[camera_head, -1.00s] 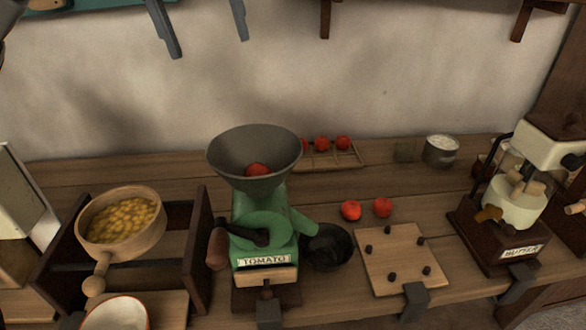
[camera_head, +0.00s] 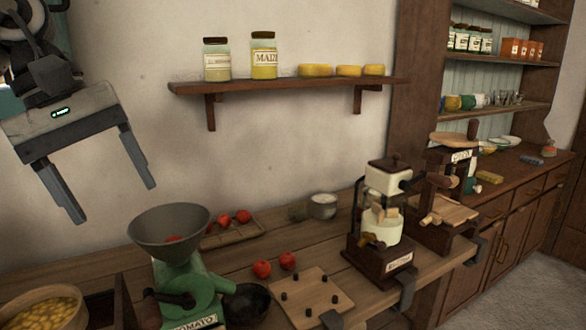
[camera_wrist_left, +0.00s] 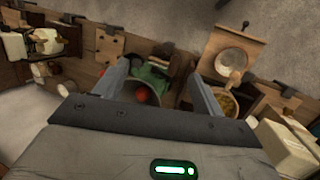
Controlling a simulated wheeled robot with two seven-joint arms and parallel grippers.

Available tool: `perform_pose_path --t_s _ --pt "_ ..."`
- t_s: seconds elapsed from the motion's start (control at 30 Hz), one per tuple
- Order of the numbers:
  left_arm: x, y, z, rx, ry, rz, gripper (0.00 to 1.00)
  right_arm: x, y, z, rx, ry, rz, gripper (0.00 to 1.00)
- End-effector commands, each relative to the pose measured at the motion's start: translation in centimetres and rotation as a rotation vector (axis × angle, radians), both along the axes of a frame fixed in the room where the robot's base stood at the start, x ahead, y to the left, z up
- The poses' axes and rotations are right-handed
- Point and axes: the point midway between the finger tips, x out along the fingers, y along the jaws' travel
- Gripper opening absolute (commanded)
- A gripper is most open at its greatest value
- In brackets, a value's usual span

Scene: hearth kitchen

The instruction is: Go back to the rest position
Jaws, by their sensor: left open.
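My left gripper (camera_head: 110,180) is open and empty, raised in front of the wall at the left of the head view. Its two fingers point down, apart, above and to the left of the grey hopper (camera_head: 168,229) of the green tomato mill (camera_head: 190,293). A red tomato shows inside the hopper. In the left wrist view the open fingers (camera_wrist_left: 160,80) frame the green mill (camera_wrist_left: 150,73) below, with nothing between them. My right gripper is in neither view.
A wall shelf (camera_head: 290,86) with jars is right of the gripper. Open floor (camera_head: 520,280) lies at right.

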Motion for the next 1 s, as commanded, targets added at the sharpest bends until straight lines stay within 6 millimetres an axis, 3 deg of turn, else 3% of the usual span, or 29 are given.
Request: perform_pose_path --t_s 0.17,0.37,0.5,0.63,0.73,0.87,1.0 --pt "0.3 -4.8 -2.9 -0.159 0.109 0.020 0.70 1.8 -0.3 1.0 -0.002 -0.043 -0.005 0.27" --pt "-0.4 -11.9 -6.3 -0.422 0.339 0.097 0.70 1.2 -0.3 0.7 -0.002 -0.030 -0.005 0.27" --pt "-1.6 -17.9 -8.0 -0.697 0.663 0.238 0.70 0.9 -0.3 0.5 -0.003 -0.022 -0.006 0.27" --pt "-1.8 -21.6 -8.5 -0.944 1.047 0.430 0.70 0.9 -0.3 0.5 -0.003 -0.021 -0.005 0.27" --pt "-0.9 -22.9 -9.0 -1.108 1.377 0.610 0.70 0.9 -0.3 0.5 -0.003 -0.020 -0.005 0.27" --pt "1.4 -22.5 -11.3 -1.282 1.841 0.877 0.70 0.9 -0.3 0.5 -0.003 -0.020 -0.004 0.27" --pt "3.9 -20.0 -17.0 -1.424 2.374 1.198 0.70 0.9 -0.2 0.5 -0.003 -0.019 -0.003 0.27"
